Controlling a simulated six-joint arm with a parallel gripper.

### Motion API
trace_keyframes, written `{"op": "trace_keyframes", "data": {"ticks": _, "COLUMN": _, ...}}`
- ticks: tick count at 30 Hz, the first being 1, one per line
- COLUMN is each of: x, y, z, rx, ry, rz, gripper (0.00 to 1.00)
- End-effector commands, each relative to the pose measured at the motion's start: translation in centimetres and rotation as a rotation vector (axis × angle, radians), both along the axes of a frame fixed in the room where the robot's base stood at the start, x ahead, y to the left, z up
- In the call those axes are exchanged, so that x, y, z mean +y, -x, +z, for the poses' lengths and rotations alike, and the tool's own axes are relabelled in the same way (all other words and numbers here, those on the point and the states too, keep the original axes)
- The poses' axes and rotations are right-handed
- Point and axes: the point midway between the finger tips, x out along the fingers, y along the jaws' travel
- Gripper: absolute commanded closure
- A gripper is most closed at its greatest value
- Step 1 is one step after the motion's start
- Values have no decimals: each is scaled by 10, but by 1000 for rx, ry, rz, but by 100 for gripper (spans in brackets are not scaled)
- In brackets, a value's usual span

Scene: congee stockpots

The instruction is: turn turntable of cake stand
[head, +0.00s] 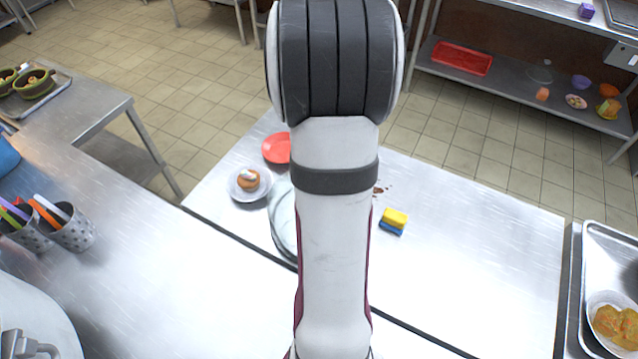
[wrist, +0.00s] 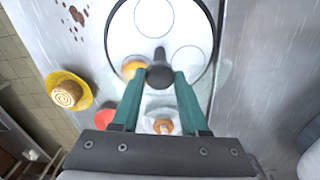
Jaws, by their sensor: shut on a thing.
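The cake stand's turntable (wrist: 186,18) is a pale round disc with a dark rim and lighter circles on top. In the wrist view my gripper (wrist: 160,76) has its teal fingers on either side of a dark knob (wrist: 159,73) at the disc's near part, shut on it. An orange-yellow item (wrist: 131,67) shows beside the left finger, partly hidden. In the head view only the left edge of the cake stand (head: 282,222) shows; my arm hides the rest of it and the gripper.
A white plate (head: 238,194) with a topped bun (head: 248,180) and a red plate (head: 275,148) stand close to the stand's left. A yellow and blue sponge (head: 394,220) lies to the right, near brown stains (head: 379,190). The counter's right part is clear.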

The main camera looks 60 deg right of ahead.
Motion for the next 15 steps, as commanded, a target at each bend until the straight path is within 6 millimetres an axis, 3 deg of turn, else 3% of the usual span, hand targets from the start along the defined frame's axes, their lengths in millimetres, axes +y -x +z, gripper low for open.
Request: {"op": "trace_keyframes", "data": {"ticks": 15, "x": 0, "y": -1, "z": 0, "rx": -3, "ry": 1, "rz": 257, "gripper": 100}}
